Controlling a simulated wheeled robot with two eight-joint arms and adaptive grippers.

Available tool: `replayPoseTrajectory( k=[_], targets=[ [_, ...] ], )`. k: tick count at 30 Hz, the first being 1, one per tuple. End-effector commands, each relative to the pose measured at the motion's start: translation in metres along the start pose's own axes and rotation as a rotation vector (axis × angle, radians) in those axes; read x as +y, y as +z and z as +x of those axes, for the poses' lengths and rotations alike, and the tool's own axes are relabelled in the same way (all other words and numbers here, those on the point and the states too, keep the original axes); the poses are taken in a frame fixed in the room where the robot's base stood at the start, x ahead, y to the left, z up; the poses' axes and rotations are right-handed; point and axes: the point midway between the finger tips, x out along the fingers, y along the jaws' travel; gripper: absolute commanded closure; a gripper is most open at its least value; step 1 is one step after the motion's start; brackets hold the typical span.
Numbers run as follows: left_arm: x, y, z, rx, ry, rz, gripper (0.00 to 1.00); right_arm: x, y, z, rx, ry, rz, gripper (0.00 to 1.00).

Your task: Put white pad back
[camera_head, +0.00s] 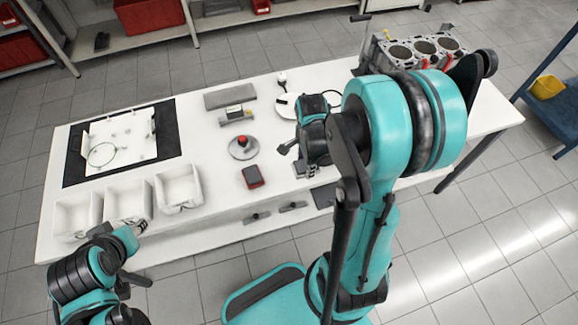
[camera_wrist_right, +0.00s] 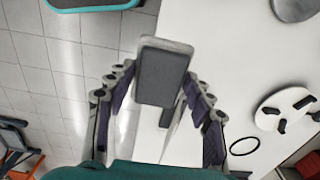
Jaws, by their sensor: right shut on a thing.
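My right gripper (camera_wrist_right: 160,88) is shut on a pad (camera_wrist_right: 163,72), a flat rectangular block with a grey face and a pale white rim, held upright between the fingers in the right wrist view. In the head view my right gripper (camera_head: 299,160) is over the front part of the white table (camera_head: 215,180), and the pad is mostly hidden there. My left gripper (camera_head: 133,226) is low at the left, by the front of the white bins; whether its fingers are open is not clear.
Three white bins (camera_head: 127,186) line the table's front left. Behind them is a white tray (camera_head: 137,128) on a black mat (camera_head: 168,127). An engine block (camera_head: 424,50) stands at the back right.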

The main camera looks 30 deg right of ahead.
Motion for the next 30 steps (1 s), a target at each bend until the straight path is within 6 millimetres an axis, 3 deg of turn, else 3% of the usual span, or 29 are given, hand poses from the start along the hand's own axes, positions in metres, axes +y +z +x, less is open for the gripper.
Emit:
replayPoseTrajectory(
  k=[6,12,17,25,30],
  targets=[
    [0.0,0.011,0.015,0.0,0.0,0.0,0.6,-0.049,0.026,0.036,0.0,0.0,-0.004,0.79],
    [0.0,0.015,0.021,0.0,0.0,0.0,0.6,-0.078,0.041,0.054,0.0,0.0,-0.003,0.79],
    [0.0,0.016,0.022,0.0,0.0,0.0,0.6,-0.084,0.044,0.06,0.0,0.0,-0.001,0.79],
    [0.0,0.024,0.034,0.0,0.0,0.0,0.6,-0.084,0.044,0.097,0.0,0.0,-0.001,0.79],
    [0.0,0.024,0.033,0.0,0.0,0.0,0.6,-0.084,0.044,0.097,0.0,0.0,-0.001,0.79]
  ],
)
